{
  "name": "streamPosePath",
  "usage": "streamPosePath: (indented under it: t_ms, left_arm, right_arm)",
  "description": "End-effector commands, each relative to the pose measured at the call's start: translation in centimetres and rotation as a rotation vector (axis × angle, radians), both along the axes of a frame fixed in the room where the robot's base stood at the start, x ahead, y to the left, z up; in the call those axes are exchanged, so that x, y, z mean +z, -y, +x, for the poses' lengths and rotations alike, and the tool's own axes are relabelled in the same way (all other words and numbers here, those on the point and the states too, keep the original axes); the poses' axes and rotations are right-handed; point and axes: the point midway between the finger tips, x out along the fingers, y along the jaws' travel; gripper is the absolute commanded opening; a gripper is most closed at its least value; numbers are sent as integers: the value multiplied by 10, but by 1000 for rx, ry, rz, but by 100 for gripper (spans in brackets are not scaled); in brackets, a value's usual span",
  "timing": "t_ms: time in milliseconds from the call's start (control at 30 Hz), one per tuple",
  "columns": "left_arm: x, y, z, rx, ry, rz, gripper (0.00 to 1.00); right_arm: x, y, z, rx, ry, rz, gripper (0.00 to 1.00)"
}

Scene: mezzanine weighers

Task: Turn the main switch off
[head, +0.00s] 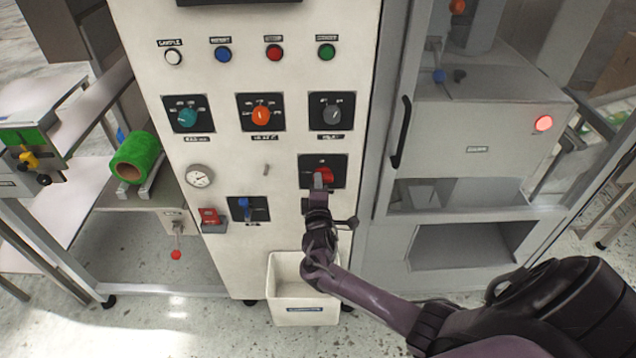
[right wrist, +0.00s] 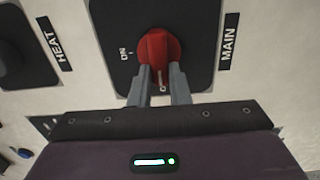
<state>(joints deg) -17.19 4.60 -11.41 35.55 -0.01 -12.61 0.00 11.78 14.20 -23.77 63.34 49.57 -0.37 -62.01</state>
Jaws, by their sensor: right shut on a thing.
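The main switch is a red rotary knob (head: 323,175) on a black plate, low on the right of the white control panel. In the right wrist view the red knob (right wrist: 158,48) sits beside the label MAIN, with ON printed to its left. My right gripper (head: 320,184) is at the switch, and its two grey fingers (right wrist: 163,84) are shut on the knob's lower part in the wrist view. A small light mark shows between the fingers; I cannot read it surely. The fingers hide part of the knob. My left gripper is not in view.
A blue-handled switch (head: 245,207) is to the lower left. A white bin (head: 285,270) stands below. A cabinet door handle (head: 401,132) juts out at right.

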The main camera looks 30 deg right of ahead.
Motion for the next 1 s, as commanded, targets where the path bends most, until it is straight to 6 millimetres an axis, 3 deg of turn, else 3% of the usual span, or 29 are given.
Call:
streamPosePath:
  t_ms: [567, 600, 733, 1000]
  left_arm:
    - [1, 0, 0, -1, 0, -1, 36]
    - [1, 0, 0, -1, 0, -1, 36]
    - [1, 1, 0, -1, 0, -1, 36]
    - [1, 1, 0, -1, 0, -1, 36]
  right_arm:
    - [-2, 0, -1, 0, -20, -24, 0]
    - [-2, 0, -1, 0, -19, -25, 22]
    - [-2, 0, 0, 0, -18, -23, 38]
    - [-1, -1, -1, 0, -15, -23, 38]
